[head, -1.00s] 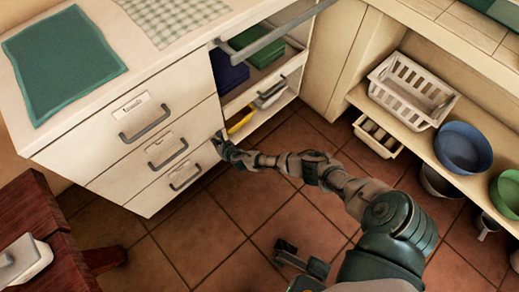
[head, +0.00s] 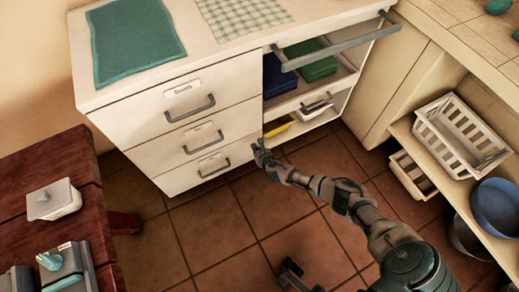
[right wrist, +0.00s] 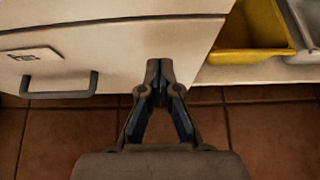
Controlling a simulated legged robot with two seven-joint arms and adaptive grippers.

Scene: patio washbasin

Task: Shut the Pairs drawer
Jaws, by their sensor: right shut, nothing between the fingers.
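A white cabinet (head: 110,97) has a column of three labelled drawers on its left side: upper (head: 185,100), middle (head: 195,140) and lowest (head: 205,172). All three fronts look about flush in the head view. The labels are too small for me to tell which is Pairs. My right gripper (head: 260,147) is shut and empty by the right edge of the lower drawers. In the right wrist view its fingertips (right wrist: 158,72) overlap the right part of a drawer front (right wrist: 120,65) with a dark handle (right wrist: 60,88); contact is unclear.
The right bay is open, with a grey rail (head: 335,42), blue box (head: 279,75), green box (head: 312,62) and yellow tray (head: 277,127). A red table (head: 105,215) stands left; a shelf with a white basket (head: 462,140) stands right. Tiled floor between is mostly clear.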

